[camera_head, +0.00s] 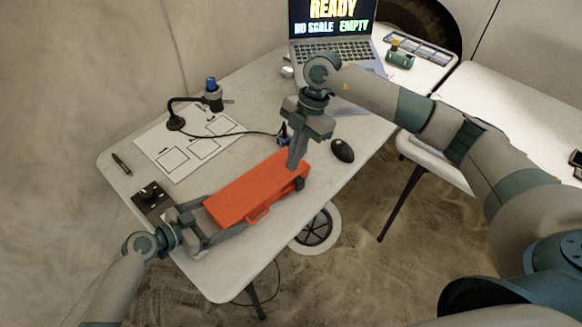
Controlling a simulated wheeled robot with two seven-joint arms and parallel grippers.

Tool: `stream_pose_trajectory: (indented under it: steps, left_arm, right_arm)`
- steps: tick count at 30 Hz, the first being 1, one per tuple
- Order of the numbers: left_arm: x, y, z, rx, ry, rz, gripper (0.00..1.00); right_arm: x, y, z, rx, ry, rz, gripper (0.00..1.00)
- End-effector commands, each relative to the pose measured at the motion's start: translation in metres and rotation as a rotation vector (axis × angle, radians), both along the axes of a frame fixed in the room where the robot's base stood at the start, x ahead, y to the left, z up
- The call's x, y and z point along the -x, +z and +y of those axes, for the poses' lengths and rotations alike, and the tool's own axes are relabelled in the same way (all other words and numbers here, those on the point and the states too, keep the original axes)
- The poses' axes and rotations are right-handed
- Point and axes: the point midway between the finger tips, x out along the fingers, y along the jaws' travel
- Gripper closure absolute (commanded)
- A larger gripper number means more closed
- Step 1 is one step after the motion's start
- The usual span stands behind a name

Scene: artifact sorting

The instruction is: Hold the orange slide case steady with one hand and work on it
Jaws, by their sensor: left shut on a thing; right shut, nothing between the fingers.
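The orange slide case (250,189) lies flat on the white table near its front edge, with its small handle toward the front. My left gripper (207,222) is shut on the case's left end. My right gripper (294,168) points down at the case's right end, with its fingers shut and empty. The fingertips are at or just above the case there; I cannot tell whether they touch. A small dark round part (299,184) shows at the case's right end.
A laptop (336,52) stands at the back. A black mouse (342,150) lies right of the case. A cabled microscope (213,97) stands by a white sheet with outlined boxes (164,138). A pen (121,162), a dark box (150,199) and a green item (400,59) are on the table.

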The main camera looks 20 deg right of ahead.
Motion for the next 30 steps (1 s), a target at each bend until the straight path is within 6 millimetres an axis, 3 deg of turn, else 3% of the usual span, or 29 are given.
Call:
stream_pose_trajectory:
  steps: [13,14,15,30]
  left_arm:
    - [0.0,0.0,0.0,-0.001,0.0,0.0,0.57]
    - [0.0,0.0,0.0,-0.001,0.0,0.0,0.09]
    - [0.0,0.0,0.0,-0.001,0.0,0.0,0.0]
    - [0.004,0.005,0.011,-0.001,0.001,-0.001,0.0]
  right_arm:
    - [0.0,0.003,-0.001,-0.001,0.0,0.0,1.0]
    - [0.0,0.003,-0.001,-0.001,0.0,0.0,1.0]
    - [0.0,0.003,-0.001,-0.001,0.0,0.0,1.0]
    - [0.0,0.003,-0.001,-0.001,0.001,0.0,1.0]
